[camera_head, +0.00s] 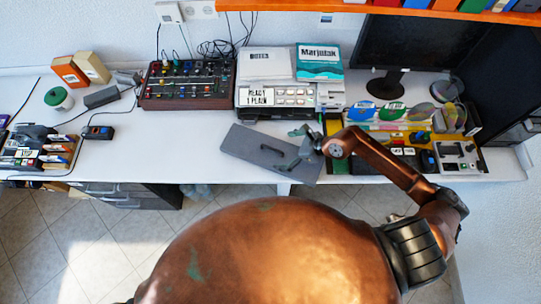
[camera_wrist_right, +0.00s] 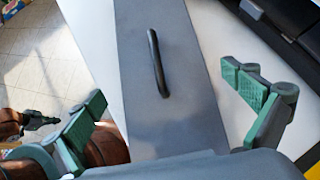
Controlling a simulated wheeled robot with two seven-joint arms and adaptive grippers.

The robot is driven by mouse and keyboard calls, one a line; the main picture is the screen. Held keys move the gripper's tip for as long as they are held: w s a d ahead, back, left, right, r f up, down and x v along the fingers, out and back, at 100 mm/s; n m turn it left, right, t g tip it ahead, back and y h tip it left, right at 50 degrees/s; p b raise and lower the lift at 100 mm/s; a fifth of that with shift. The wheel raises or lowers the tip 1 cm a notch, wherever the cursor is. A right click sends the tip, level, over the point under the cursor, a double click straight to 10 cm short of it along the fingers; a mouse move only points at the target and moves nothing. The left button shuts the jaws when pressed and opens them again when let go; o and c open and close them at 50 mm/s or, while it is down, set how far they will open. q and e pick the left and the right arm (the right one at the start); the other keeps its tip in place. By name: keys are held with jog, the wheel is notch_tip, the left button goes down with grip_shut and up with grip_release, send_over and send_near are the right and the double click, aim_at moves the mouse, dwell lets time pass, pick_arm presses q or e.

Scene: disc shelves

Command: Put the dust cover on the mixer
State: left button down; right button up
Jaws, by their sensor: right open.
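The mixer (camera_head: 187,84) is a brown box with rows of coloured knobs on the back of the white desk, left of centre. Its top is uncovered. The dust cover (camera_head: 246,146) is a flat grey panel with a dark handle (camera_head: 284,157). It lies tilted at the desk's front edge, right of and in front of the mixer. My right gripper (camera_head: 303,144) is open near the cover's right end. In the right wrist view the cover (camera_wrist_right: 150,125) and handle (camera_wrist_right: 157,62) show between its spread green fingers, not gripped. My left gripper (camera_wrist_right: 38,120) shows small at the left edge there.
A grey device with notes and books (camera_head: 289,94) stands behind the cover. A monitor (camera_head: 395,55), a disc rack (camera_head: 405,118) and small devices fill the right. A clear stretch of desk (camera_head: 150,140) lies in front of the mixer. An orange shelf (camera_head: 400,12) hangs above.

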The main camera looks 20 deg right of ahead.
aim_at(275, 153)
jog(key=x, duration=0.5)
jog(key=shift+f, duration=0.35)
jog(key=shift+c, duration=0.7)
jog(key=c, duration=0.8)
jog(key=shift+r, duration=0.1)
jog(key=shift+c, duration=0.8)
jog(key=shift+r, duration=0.1)
